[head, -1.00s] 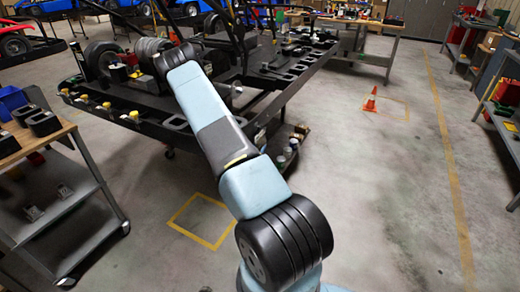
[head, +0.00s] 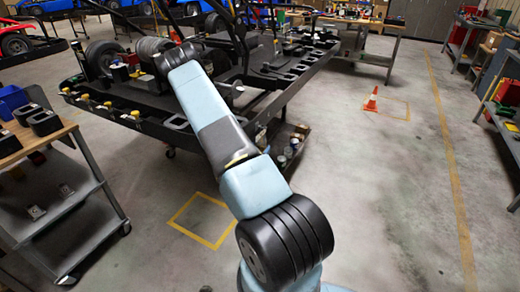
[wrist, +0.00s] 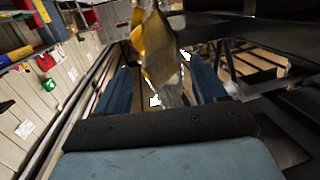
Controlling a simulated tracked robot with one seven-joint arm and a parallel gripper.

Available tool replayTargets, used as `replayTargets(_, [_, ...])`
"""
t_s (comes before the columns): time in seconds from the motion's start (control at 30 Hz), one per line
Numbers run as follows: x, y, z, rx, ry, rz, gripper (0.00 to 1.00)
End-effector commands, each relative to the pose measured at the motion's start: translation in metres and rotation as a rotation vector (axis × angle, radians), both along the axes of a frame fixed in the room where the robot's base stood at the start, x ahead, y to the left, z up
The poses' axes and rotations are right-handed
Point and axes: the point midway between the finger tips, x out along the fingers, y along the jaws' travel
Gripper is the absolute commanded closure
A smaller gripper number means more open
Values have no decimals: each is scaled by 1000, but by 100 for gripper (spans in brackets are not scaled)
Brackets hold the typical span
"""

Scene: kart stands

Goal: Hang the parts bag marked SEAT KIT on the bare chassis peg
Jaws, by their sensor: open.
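In the wrist view my gripper (wrist: 163,80) is open, with one blue finger on each side. A clear bag with a yellow-amber upper part (wrist: 157,42) shows between and beyond the fingers. I cannot tell whether it touches either finger, what bears it from above, or read any mark on it. The dark chassis (head: 135,118) stands at the upper left of the head view, and my arm reaches over it. My gripper is hidden there behind the arm. I cannot make out a bare peg in either view.
A grey cart (head: 95,190) with a wooden top stands at the left, and blue bins sit on it. An orange cone (head: 371,99) stands on the floor at the right. Benches (head: 375,28) line the back. The floor at the middle right is clear.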

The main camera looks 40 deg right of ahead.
Motion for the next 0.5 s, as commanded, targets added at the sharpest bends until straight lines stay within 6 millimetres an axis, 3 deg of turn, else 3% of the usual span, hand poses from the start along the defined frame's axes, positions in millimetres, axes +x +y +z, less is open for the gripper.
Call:
replayTargets(0.27, [-12, 21, 1, 1, 3, 2, 29])
replayTargets(0.5, [-36, 61, 5, 1, 4, 3, 29])
